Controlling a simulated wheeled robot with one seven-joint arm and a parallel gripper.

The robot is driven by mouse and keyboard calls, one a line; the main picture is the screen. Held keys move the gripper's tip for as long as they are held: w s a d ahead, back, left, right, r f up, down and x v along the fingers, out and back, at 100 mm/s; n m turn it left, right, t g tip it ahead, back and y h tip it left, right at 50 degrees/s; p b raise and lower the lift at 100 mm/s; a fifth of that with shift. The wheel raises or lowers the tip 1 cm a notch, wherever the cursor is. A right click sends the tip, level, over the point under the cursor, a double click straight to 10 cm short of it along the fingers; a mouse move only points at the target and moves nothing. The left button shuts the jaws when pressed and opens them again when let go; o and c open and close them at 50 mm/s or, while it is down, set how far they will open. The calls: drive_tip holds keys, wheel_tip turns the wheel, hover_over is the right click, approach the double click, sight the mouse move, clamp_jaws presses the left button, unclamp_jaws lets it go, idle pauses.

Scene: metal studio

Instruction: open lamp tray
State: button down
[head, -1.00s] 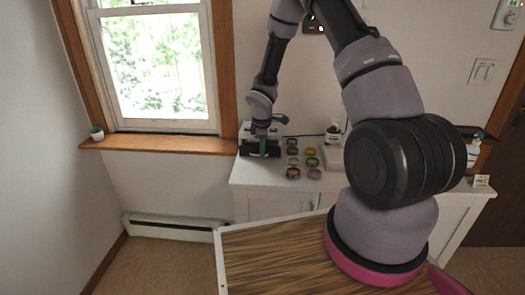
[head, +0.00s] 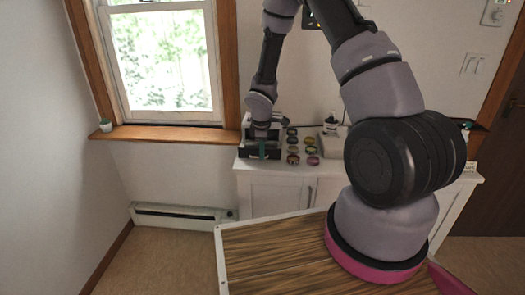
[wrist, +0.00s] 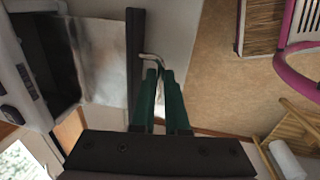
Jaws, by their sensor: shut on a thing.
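The lamp tray (wrist: 96,58) shows in the wrist view as a pale metallic drawer reaching out of the dark opening of a light grey lamp housing (wrist: 18,85). It is part way out. Its dark front panel (wrist: 135,40) carries a thin bent handle (wrist: 152,57). My gripper (wrist: 159,76), with green fingers, is shut on the handle. In the head view my gripper (head: 261,140) points down at the front of the housing, on the left end of the white cabinet; the arm partly hides the housing.
Several small round coloured items (head: 293,150) stand on the white cabinet (head: 275,190) just right of the housing. A wood-topped table (head: 270,255) lies nearer to me, under my arm's base. Open floor (head: 175,255) lies to the left, below the window.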

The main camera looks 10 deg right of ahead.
drive_tip(key=shift+s+a, duration=0.2)
drive_tip(key=shift+s, duration=0.3)
drive_tip(key=c, duration=0.9)
unclamp_jaws()
drive_tip(key=shift+r, duration=0.1)
drive_tip(key=r, duration=0.3)
drive_tip(key=s+r, duration=0.1)
drive_tip(key=r, duration=0.6)
drive_tip(key=shift+s+a+r, duration=0.25)
drive_tip(key=shift+s, duration=0.15)
